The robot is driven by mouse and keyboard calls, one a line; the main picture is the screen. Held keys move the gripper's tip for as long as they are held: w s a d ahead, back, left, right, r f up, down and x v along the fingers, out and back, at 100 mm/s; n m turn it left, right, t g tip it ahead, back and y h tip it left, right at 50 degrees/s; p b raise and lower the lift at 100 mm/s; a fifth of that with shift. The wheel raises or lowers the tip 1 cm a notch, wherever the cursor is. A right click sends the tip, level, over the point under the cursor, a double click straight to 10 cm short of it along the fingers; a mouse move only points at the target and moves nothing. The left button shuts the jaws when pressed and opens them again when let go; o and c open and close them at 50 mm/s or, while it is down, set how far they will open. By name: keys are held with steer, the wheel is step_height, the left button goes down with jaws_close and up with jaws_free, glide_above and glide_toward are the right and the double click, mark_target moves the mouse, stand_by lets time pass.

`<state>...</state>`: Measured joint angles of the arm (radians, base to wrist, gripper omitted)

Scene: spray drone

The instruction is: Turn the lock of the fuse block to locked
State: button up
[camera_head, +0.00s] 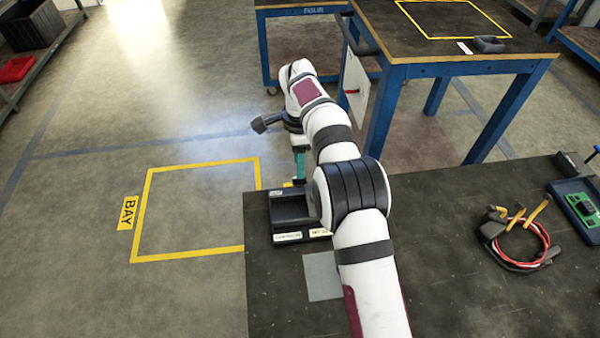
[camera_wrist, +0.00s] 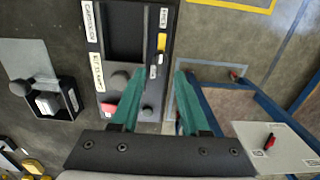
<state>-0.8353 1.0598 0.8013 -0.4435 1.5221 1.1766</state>
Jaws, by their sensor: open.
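A black fixture (camera_wrist: 125,35) with a recessed bay, knobs, a red part and white labels fills the upper middle of the wrist view. In the head view this fixture (camera_head: 288,210) sits at the bench's far left corner. A yellow piece (camera_wrist: 161,42) is on its right strip. I cannot tell which part is the fuse block's lock. My gripper (camera_wrist: 159,76) is open, its teal fingers apart over the right strip, with nothing seen between them. In the head view my gripper (camera_head: 300,165) points down above the fixture's far side, partly hidden by my arm.
A black box with a pale block (camera_wrist: 47,103) stands left of the fixture. A white panel with a red handle (camera_head: 352,91) hangs on the blue-framed table (camera_head: 450,68) behind. Cables (camera_head: 522,245) and a green board (camera_head: 583,206) lie at the bench's right.

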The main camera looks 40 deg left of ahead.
mark_target(295, 181)
step_height(295, 181, down, 5)
steer(key=shift+f, duration=0.1)
jaws_close()
stand_by(0.3)
